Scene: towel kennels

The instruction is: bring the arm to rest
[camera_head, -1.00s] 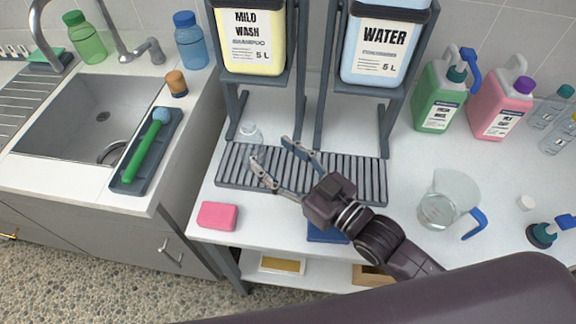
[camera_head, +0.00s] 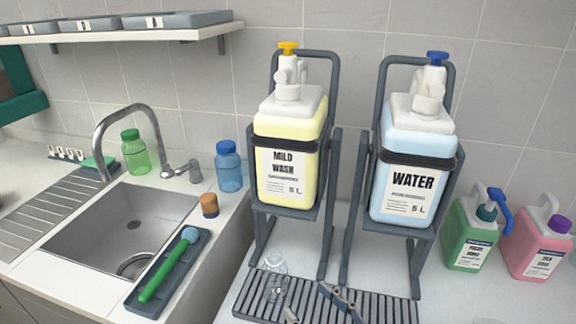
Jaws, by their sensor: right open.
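My right gripper (camera_head: 308,302) shows only by its fingertips at the bottom edge of the head view. Its two fingers are spread apart with nothing between them, over the slatted grey drip grate (camera_head: 385,308). A small clear bottle (camera_head: 275,278) stands at the grate, just left of and behind the fingertips. The rest of my right arm is below the picture. My left gripper is not in view.
Mild wash (camera_head: 287,172) and water (camera_head: 412,180) containers stand in grey frames behind the grate. Green (camera_head: 470,232) and pink (camera_head: 536,243) jugs stand at right. At left are a sink (camera_head: 120,235) and a tray (camera_head: 180,275) with a green-handled brush. A shelf (camera_head: 120,36) hangs above.

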